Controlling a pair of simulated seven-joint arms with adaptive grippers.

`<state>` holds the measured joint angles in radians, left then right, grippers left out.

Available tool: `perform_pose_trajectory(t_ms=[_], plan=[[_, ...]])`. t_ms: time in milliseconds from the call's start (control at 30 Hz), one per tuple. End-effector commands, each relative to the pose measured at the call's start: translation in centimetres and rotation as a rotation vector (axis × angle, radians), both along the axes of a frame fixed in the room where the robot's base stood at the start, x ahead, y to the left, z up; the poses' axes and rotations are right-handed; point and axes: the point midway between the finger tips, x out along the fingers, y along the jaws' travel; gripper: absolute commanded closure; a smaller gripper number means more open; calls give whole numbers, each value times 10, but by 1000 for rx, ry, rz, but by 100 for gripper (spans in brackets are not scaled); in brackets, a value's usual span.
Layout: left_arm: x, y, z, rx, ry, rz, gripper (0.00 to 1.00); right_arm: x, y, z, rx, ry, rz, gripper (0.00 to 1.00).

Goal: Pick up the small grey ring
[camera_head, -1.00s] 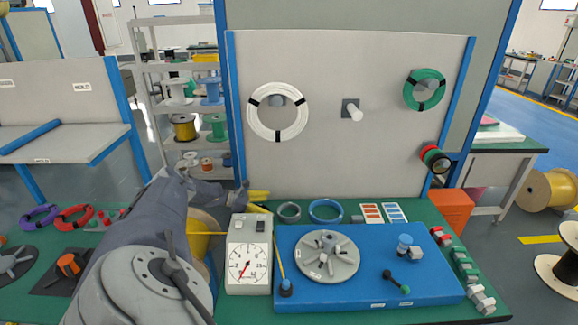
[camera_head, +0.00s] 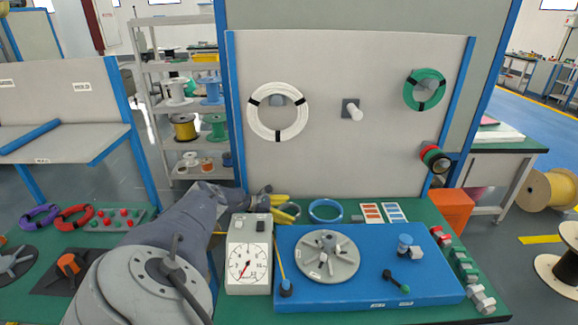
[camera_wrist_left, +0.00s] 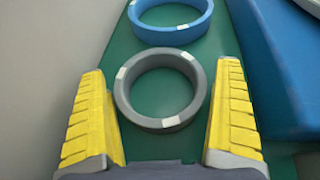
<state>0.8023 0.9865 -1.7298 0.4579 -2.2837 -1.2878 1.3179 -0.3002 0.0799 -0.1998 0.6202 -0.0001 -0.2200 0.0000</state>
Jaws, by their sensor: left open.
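The small grey ring (camera_head: 291,209) lies flat on the green table behind the blue platform, partly covered by my left gripper in the head view. In the left wrist view the grey ring (camera_wrist_left: 160,90) lies between the two yellow fingers, near their tips, with green table showing through it. My left gripper (camera_head: 283,207) is open; its yellow fingers (camera_wrist_left: 160,85) stand apart on either side of the ring. I see no contact between fingers and ring. My right gripper is not in view.
A larger blue ring (camera_head: 325,210) lies just beyond the grey one. The blue platform (camera_head: 380,285) with a grey disc (camera_head: 327,258) is in front. A dial gauge box (camera_head: 248,262) stands near my left arm. A pale upright panel (camera_head: 340,150) rises behind.

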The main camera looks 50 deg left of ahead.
Motion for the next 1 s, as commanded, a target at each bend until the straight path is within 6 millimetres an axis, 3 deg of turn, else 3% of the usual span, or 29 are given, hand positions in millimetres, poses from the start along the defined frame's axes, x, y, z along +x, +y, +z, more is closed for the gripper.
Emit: perform_pose_trajectory(t_ms=[300, 667, 1000], plan=[[2, 0, 0, 0, 0, 1, 0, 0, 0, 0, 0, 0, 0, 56], [2, 0, 0, 0, 0, 1, 42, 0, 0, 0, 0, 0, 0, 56], [2, 0, 0, 0, 0, 1, 43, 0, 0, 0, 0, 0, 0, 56]])
